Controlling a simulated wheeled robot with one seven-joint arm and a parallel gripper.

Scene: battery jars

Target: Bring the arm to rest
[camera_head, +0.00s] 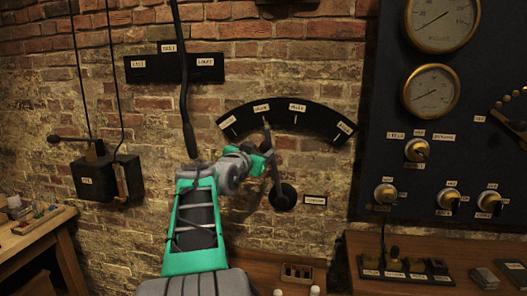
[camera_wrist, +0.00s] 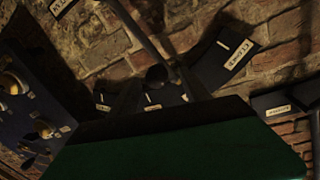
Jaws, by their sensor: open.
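My arm, green and grey, reaches up from the bottom middle of the head view to the brick wall. My gripper (camera_head: 266,147) is open beside the upper part of a dark lever. The lever has a round black pivot (camera_head: 283,196), and its tip stands near the second label from the left on a black arc plate (camera_head: 319,114). In the wrist view my gripper (camera_wrist: 158,88) shows as dark fingers with a round dark knob (camera_wrist: 157,73) between or just beyond them. I cannot tell whether they touch it. The green housing fills the lower part of that view.
A dark panel with gauges (camera_head: 432,88) and knobs stands at the right. A black switch box (camera_head: 108,178) with a handle hangs at the left. A thick dark rod (camera_head: 183,90) hangs close to my arm. A wooden bench (camera_head: 430,247) with small items lies below right.

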